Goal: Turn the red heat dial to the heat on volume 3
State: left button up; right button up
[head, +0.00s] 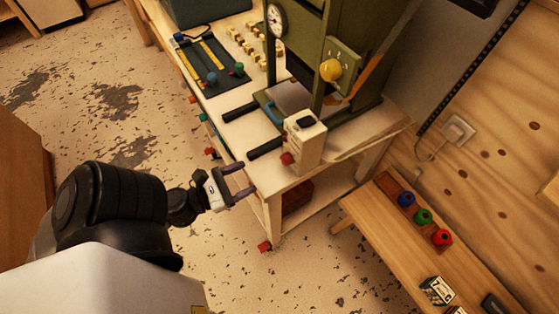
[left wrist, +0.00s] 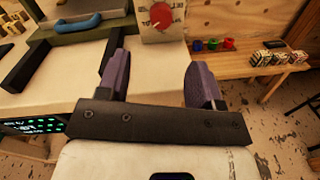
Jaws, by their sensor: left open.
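The red heat dial (head: 288,158) sits on the front of a cream control box (head: 305,138) at the near right corner of the white table. In the left wrist view the red dial (left wrist: 163,17) is at the top centre, with dark markings around it too blurred to read. My left gripper (head: 242,180) is open and empty, just off the table's front edge, left of and below the dial. In the left wrist view the dial lies beyond the gap between my purple-grey fingers (left wrist: 158,75), apart from them. My right gripper is not in view.
A green press (head: 345,60) with a yellow knob (head: 331,70) stands behind the box. Dark bars (head: 264,148) jut toward the table's front edge. A low wooden bench (head: 395,235) at right holds blue, green and red knobs. Speckled floor is open in front.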

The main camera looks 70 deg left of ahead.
aim_at(282, 161)
pick_arm(q)
jog(key=w, duration=1)
jog(key=shift+w+a+p, duration=0.2)
jog(key=shift+a+p, duration=0.1)
jog(key=shift+a, duration=0.05)
jog(key=c, duration=0.9)
